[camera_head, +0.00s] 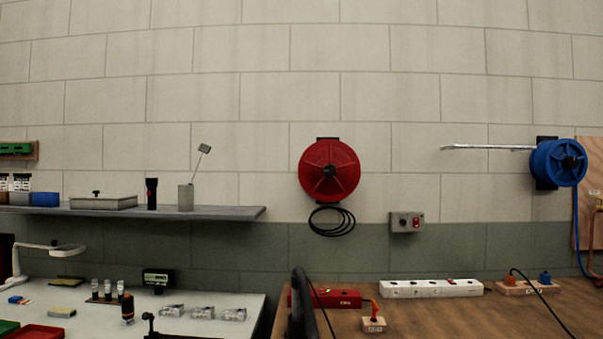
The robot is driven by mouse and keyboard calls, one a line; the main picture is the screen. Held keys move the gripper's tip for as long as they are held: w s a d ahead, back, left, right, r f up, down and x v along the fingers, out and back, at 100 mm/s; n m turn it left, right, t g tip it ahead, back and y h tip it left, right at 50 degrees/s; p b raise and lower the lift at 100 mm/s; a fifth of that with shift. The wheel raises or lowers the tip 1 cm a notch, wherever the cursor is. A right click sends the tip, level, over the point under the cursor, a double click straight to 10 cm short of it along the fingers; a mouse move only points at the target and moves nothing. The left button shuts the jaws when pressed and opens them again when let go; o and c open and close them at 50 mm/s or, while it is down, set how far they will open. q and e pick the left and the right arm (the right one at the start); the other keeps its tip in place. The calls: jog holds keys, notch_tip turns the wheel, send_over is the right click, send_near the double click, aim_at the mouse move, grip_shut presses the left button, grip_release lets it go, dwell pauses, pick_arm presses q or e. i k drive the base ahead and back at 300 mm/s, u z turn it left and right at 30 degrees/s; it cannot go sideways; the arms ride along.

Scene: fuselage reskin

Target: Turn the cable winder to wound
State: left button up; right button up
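A round red reel (329,171) with spokes and a dark hub is mounted on the block wall, right of centre. Loops of black cable (332,221) hang just below it. A blue reel (558,163) is mounted on the wall at the far right, with a long silvery bar (487,148) reaching left from it. I cannot tell for certain which reel is the cable winder, nor how far it is turned. Neither of my grippers is in view.
A grey shelf (225,212) holds a box, a torch and a cup. A pale bench (80,298) stands lower left. A wooden bench (450,315) with power strips stands lower right. A dark curved upright shape (301,300) rises between them.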

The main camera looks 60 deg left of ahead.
aim_at(329, 171)
jog(key=z, duration=0.1)
jog(key=k, duration=0.1)
jog(key=u, duration=1.3)
